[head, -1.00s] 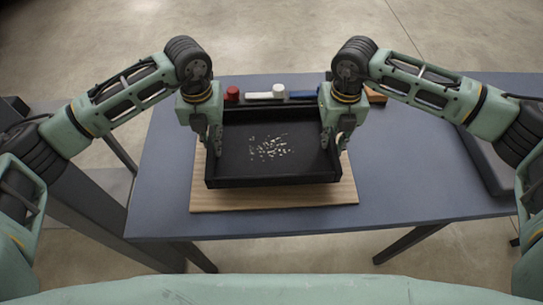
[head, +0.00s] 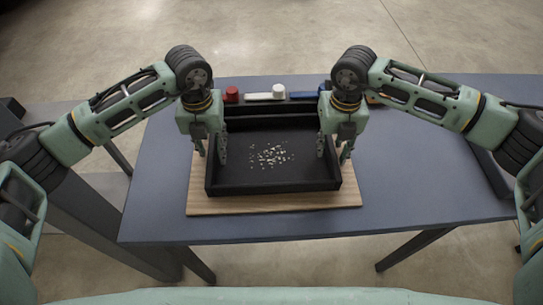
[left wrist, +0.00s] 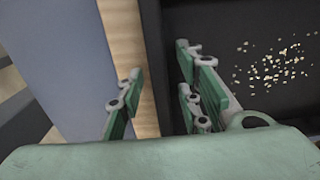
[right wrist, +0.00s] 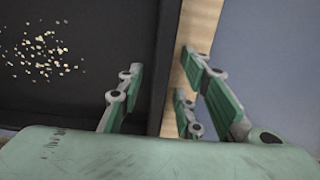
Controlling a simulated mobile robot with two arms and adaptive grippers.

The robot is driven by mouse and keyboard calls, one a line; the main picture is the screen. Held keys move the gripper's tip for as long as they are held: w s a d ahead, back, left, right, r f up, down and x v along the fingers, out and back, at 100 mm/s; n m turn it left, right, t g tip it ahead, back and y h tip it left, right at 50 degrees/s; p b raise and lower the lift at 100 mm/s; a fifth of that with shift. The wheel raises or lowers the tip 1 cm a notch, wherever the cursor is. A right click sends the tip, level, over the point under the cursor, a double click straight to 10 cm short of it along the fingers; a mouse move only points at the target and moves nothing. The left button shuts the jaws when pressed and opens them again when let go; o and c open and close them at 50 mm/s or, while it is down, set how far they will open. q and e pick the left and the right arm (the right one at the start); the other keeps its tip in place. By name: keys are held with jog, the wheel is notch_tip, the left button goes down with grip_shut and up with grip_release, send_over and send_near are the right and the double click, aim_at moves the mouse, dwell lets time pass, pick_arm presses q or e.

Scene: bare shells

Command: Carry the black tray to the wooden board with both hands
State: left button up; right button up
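The black tray (head: 272,187) rests on the wooden board (head: 270,203), with board showing along its front and sides. Small pale bits (head: 270,155) lie scattered on the tray floor. My left gripper (head: 211,152) is open astride the tray's left wall, one finger inside and one outside. The left wrist view shows gaps between its fingers (left wrist: 158,85) and the wall. My right gripper (head: 333,150) is open astride the right wall in the same way, and its fingers (right wrist: 155,95) stand apart in the right wrist view.
The board lies on a blue-grey table (head: 420,190). Behind the tray are a red object (head: 232,94), a white-topped object (head: 278,91) and a blue object (head: 304,96). A dark flat object (head: 490,165) is at the table's right. The table between it and the board is clear.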

pick_arm(q)
jog(key=shift+r, duration=0.1)
pick_arm(e)
jog(key=shift+r, duration=0.35)
pick_arm(q)
notch_tip(320, 180, up, 12)
pick_arm(e)
notch_tip(320, 180, up, 11)
jog(key=shift+r, duration=0.15)
dwell(0.7)
